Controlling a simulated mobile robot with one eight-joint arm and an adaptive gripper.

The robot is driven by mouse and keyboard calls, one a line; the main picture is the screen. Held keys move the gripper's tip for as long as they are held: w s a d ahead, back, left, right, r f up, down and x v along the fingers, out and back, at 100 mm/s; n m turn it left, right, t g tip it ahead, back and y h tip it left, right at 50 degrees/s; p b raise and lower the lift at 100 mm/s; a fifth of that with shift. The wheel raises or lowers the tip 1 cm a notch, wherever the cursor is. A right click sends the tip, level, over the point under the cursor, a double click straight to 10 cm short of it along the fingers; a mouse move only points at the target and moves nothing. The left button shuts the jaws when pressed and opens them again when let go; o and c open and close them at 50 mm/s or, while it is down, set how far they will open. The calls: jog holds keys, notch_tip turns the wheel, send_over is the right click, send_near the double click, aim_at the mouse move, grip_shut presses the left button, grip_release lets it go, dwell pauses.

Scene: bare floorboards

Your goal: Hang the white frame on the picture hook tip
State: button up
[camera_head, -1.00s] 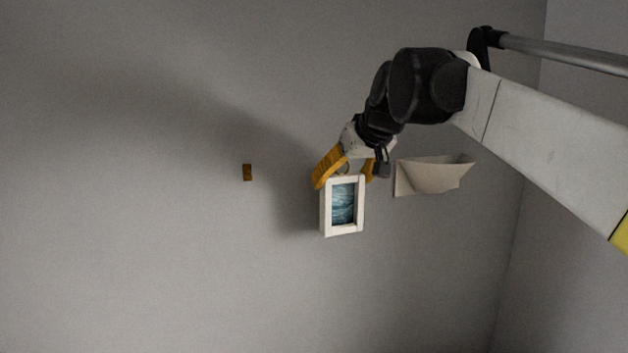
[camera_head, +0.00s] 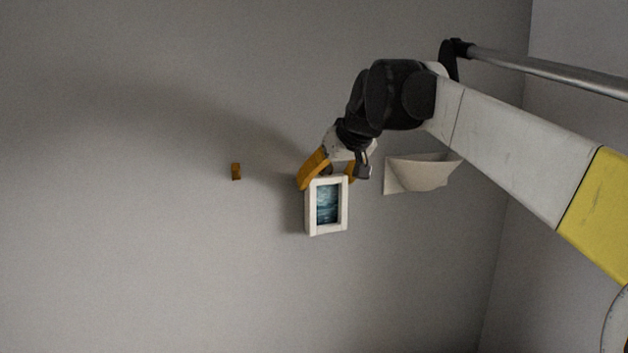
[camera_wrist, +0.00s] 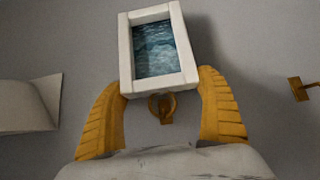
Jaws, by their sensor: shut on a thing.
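The white frame (camera_head: 312,208) with a blue water picture hangs upright from my gripper (camera_head: 328,176) in the head view. In the wrist view the white frame (camera_wrist: 127,60) is at top centre. My gripper's yellow fingers (camera_wrist: 162,108) are shut on the frame's near end, with a round brass-coloured piece (camera_wrist: 168,104) between them. The picture hook (camera_head: 236,171) is a small brown-gold piece on the wall, to the left of the frame and slightly higher. The hook (camera_wrist: 303,89) also shows at the right edge of the wrist view. The frame and hook are apart.
A pale, shelf-like wall fixture (camera_head: 420,172) is on the wall just right of my gripper, and shows at the left of the wrist view (camera_wrist: 28,106). The grey wall between frame and hook is bare. A wall corner lies at the right.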

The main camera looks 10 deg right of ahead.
jog(key=o, duration=1.3)
jog(key=v, duration=1.1)
jog(key=s+f+b, duration=0.8)
jog(key=f+b, duration=0.4)
jog(key=f, duration=1.3)
jog(key=s+f+m+g+h+b, duration=0.1)
jog(key=s+f+b, duration=0.7)
jog(key=f, duration=1.7)
jog(key=s+a+f+m+g+b, duration=0.1)
jog(key=s+f+b, duration=0.8)
jog(key=f+b, duration=0.9)
notch_tip(320, 180, down, 8)
jog(key=shift+f+h, duration=0.15)
jog(key=shift+h, duration=0.25)
jog(key=shift+a, duration=0.1)
